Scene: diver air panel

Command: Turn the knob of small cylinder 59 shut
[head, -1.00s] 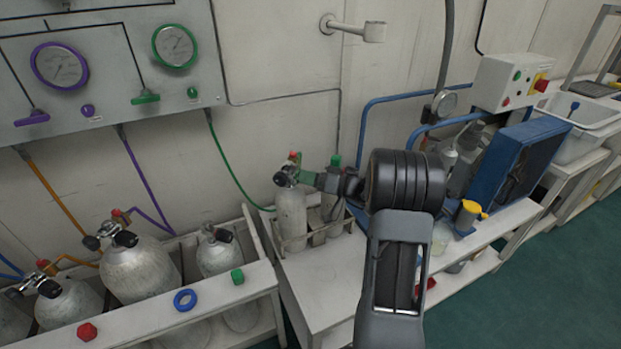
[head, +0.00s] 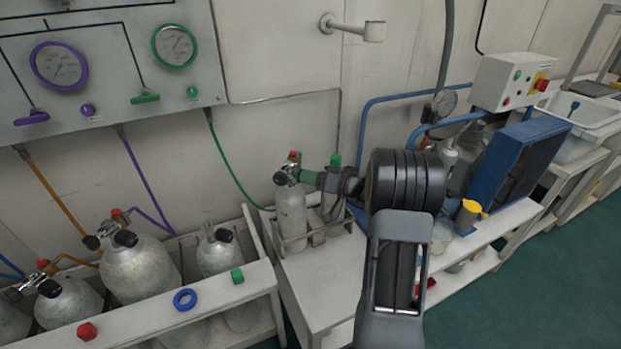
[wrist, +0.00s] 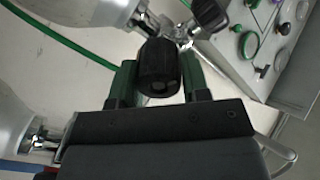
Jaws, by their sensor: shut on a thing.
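A small grey cylinder (head: 291,213) stands upright in a low rack on the white bench in the head view; I cannot read a number on it. Its valve sits on top, with a red cap above. In the wrist view its body (wrist: 85,12) shows at the upper left and its black knob (wrist: 158,68) faces the camera. My gripper (wrist: 160,82) has its two green fingers on either side of the knob, shut on it. In the head view my gripper (head: 311,179) reaches the valve from the right. The knob is mostly hidden there.
A second small cylinder (head: 333,208) with a green cap stands close behind my gripper in the same rack. Larger cylinders (head: 140,268) stand in the left rack. A gauge panel (head: 110,50) hangs on the wall. A blue-framed machine (head: 515,170) stands right.

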